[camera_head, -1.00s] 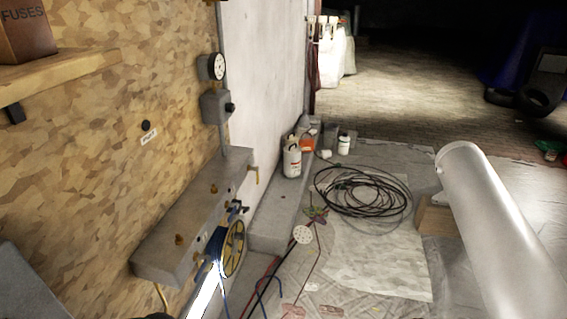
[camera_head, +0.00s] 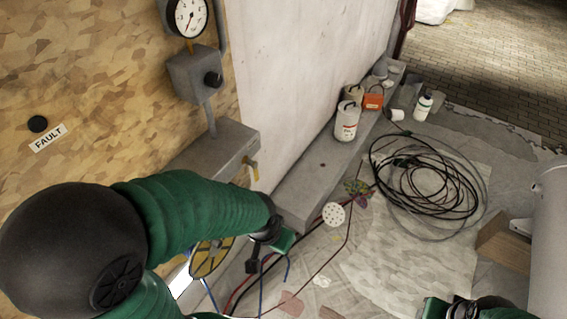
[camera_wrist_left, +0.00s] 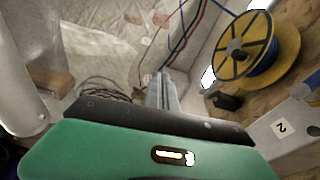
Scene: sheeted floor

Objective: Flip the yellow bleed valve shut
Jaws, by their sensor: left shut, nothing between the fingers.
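A small yellow lever, which looks like the bleed valve (camera_head: 254,168), sticks out at the far end of the grey wall box (camera_head: 225,140). I cannot make it out in the left wrist view. My left gripper (camera_wrist_left: 161,84) is shut and empty. In the head view the left gripper (camera_head: 253,264) is below and nearer than the yellow lever, apart from it, beside the yellow-and-black cable reel.
The cable reel (camera_wrist_left: 262,48) is close to my left gripper, with a black knob (camera_wrist_left: 229,101) near it. A round gauge (camera_head: 188,16) and a knobbed box (camera_head: 196,76) are above. Bottles stand on the ledge (camera_head: 302,185). Coiled cable (camera_head: 425,180) lies on the sheeted floor.

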